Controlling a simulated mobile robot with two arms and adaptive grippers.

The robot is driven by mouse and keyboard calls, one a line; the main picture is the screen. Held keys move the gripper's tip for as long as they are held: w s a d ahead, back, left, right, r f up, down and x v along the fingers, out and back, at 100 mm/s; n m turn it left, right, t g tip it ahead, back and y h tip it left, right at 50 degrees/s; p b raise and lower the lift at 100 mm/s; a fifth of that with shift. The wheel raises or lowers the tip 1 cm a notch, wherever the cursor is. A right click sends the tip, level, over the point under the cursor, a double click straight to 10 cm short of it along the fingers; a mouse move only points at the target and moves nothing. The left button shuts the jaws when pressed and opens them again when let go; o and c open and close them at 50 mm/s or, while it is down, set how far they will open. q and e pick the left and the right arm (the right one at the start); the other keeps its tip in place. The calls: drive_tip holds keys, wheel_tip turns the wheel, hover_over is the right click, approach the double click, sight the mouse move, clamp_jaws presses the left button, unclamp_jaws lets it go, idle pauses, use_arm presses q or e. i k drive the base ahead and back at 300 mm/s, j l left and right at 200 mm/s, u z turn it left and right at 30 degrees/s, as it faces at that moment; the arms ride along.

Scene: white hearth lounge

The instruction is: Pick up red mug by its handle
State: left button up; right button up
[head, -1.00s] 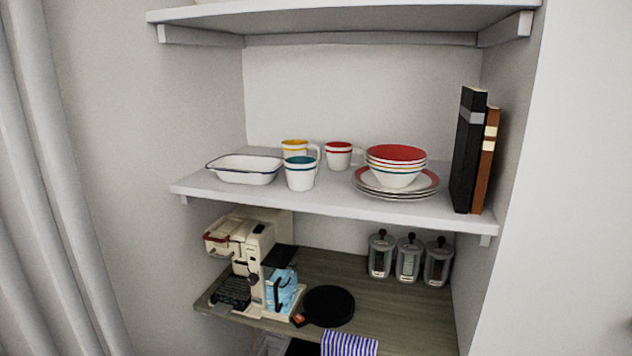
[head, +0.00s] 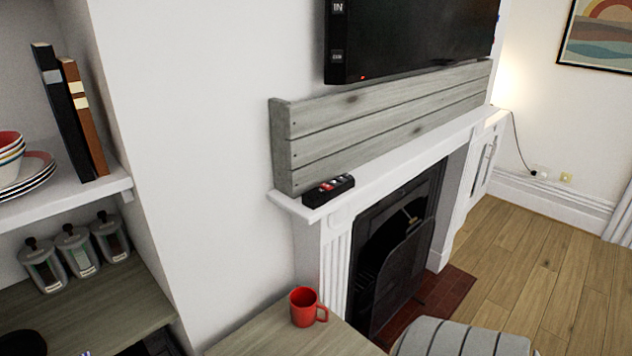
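The red mug (head: 303,308) stands upright on a wooden surface (head: 262,335) at the bottom middle of the head view. Neither of my grippers is in view.
A white fireplace (head: 334,250) with a dark grate stands behind the mug. A grey striped seat (head: 462,340) is at the bottom right. Shelves with books (head: 72,110), bowls (head: 10,158) and jars (head: 76,250) are at the left. Wood floor (head: 520,270) is open at the right.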

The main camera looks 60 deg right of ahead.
sight(303, 304)
drive_tip(key=z, duration=1.65)
